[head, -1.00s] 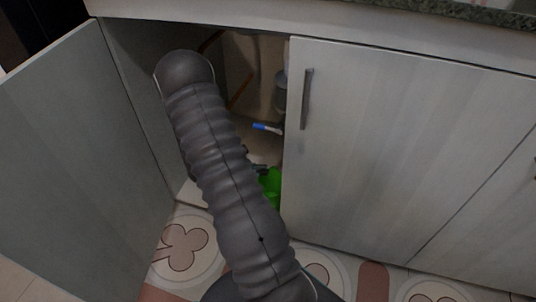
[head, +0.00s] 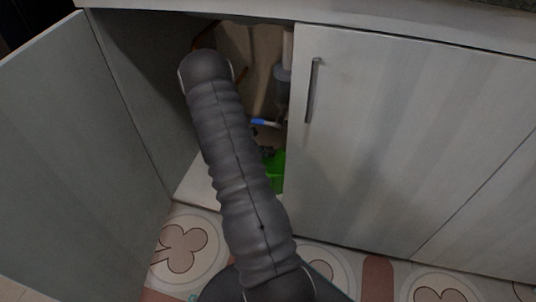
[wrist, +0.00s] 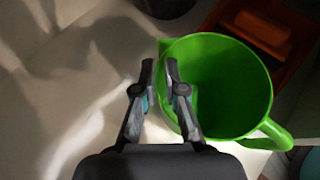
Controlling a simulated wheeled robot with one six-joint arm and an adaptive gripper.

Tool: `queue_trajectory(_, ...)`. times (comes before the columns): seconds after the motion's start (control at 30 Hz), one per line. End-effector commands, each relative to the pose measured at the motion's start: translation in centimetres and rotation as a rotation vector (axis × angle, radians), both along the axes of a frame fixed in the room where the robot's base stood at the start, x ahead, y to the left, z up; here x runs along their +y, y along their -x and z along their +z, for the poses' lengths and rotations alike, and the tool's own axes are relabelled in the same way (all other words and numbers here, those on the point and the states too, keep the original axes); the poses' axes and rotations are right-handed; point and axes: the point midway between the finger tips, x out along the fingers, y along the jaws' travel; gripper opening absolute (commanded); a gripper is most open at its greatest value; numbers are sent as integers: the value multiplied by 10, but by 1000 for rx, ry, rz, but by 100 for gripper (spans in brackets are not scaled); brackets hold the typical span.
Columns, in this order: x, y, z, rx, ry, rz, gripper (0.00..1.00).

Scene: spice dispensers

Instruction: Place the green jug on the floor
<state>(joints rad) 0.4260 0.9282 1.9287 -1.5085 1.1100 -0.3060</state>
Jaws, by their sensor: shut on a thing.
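The green jug (head: 277,172) shows in the head view inside the open cabinet, partly hidden behind my arm and the closed door's edge. In the wrist view the jug (wrist: 245,95) is seen from above, its mouth open and its handle at the lower right. My gripper (wrist: 160,70) is shut on the jug's left wall at the rim, one finger on the inside and one on the outside. In the head view my gripper is hidden behind my arm. The floor (head: 185,250) in front of the cabinet has a patterned covering.
The left cabinet door (head: 85,160) stands open; the right door (head: 400,150) is shut. A blue-and-white object (head: 264,122) and a grey pipe (head: 281,85) are inside. An orange-red box (wrist: 285,40) is beside the jug. Floor before the cabinet looks clear.

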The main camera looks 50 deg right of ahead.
Motion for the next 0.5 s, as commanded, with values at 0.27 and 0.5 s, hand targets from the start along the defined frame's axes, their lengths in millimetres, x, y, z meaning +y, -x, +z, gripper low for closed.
queue_trajectory(0.27,0,1,0,0,-2,-3,32)
queue_trajectory(0.5,-1,2,0,0,-2,-5,35)
